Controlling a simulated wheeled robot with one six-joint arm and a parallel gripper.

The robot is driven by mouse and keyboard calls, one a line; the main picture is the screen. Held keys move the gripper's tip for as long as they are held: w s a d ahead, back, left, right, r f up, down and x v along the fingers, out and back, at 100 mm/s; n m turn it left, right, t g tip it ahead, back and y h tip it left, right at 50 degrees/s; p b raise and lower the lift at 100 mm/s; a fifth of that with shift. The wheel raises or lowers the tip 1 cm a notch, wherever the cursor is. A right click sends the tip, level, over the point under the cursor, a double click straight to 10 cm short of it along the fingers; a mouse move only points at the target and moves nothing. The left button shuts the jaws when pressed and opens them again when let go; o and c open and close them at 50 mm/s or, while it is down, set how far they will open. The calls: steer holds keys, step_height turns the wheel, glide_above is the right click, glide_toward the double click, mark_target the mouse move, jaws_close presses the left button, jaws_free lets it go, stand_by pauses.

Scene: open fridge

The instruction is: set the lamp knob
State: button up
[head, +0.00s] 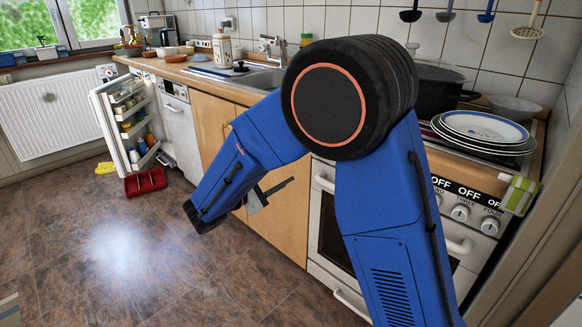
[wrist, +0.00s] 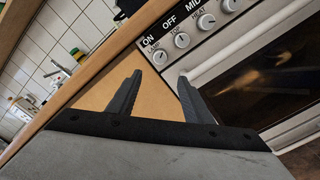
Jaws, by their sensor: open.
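The lamp knob (wrist: 159,57) is a round pale knob at the near end of the knob row on the white stove panel. The sign above it reads ON. In the wrist view my gripper (wrist: 160,76) is open and empty. Its two dark fingers point toward the panel, with the lamp knob showing between and just beyond the tips; contact is not visible. In the head view my gripper (head: 272,192) is partly hidden by my blue arm, in front of the cabinet and left of the oven. My arm hides the lamp knob there.
Other knobs (wrist: 181,40) follow along the panel, with signs OFF and MID. The oven door (wrist: 255,75) is below. Plates (head: 482,130) and a dark pot (head: 436,90) stand on the stove. The fridge door (head: 122,120) stands open at left, near a red tray (head: 145,182).

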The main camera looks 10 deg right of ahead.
steer(key=shift+v, duration=1.45)
steer(key=s+d+m+g+y, duration=0.2)
steer(key=s+d+m+g, duration=0.2)
steer(key=s+d, duration=0.55)
steer(key=s+d+m+g+y, duration=0.3)
steer(key=s+d+g, duration=0.25)
steer(key=d, duration=0.75)
steer(key=s+a+f+m+t+y, duration=0.1)
steer(key=s+m+t+y, duration=0.2)
steer(key=s+m+y, duration=0.6)
steer(key=shift+s+f+t+y, duration=0.25)
steer(key=shift+s+t+y, duration=0.1)
steer(key=shift+s, duration=4.3)
